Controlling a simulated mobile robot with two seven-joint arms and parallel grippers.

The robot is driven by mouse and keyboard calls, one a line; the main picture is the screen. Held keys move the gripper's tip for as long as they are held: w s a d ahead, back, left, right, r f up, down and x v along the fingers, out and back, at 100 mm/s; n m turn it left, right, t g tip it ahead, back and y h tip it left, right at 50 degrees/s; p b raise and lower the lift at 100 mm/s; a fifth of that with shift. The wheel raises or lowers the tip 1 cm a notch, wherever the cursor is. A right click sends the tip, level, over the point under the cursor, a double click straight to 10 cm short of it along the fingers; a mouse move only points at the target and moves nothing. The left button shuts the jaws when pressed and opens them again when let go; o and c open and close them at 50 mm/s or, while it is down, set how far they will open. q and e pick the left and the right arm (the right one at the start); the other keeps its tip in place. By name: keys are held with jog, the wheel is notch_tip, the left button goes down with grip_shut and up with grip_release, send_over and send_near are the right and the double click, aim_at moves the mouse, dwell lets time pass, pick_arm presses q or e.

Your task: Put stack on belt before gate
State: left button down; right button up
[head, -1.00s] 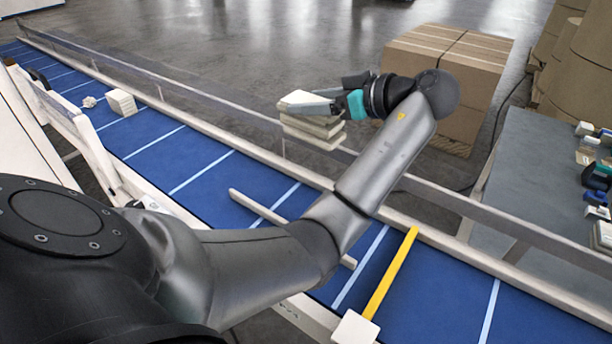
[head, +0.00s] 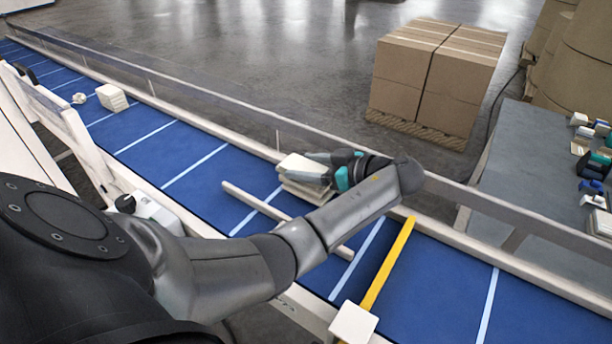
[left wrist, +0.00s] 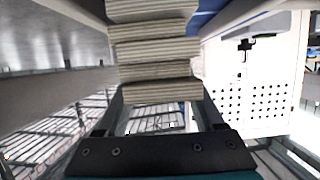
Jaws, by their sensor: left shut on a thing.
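A stack of pale, flat layered pieces (head: 303,190) is in the jaws of my left gripper (head: 318,168). The same stack fills the upper middle of the left wrist view (left wrist: 152,45), with several layers showing between the fingers. In the head view the stack is over the far side of the blue belt (head: 205,190), by the far rail. Whether it touches the belt is not clear. A yellow bar (head: 388,262), which looks like the gate, crosses the belt to the right of the stack. My right gripper is out of view.
A thin white bar (head: 240,198) lies slantwise over the belt, nearer than the stack. A white block (head: 112,97) and a small white item (head: 79,98) are farther up the belt. A clear rail (head: 220,110) runs along the far side. Boxes (head: 437,75) stand beyond it.

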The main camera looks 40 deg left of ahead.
pick_arm(q)
jog(key=shift+f, duration=1.1)
jog(key=shift+f+b, duration=0.1)
jog(key=shift+b, duration=0.2)
grip_release()
jog(key=v, duration=1.2)
jog(key=shift+w, duration=0.1)
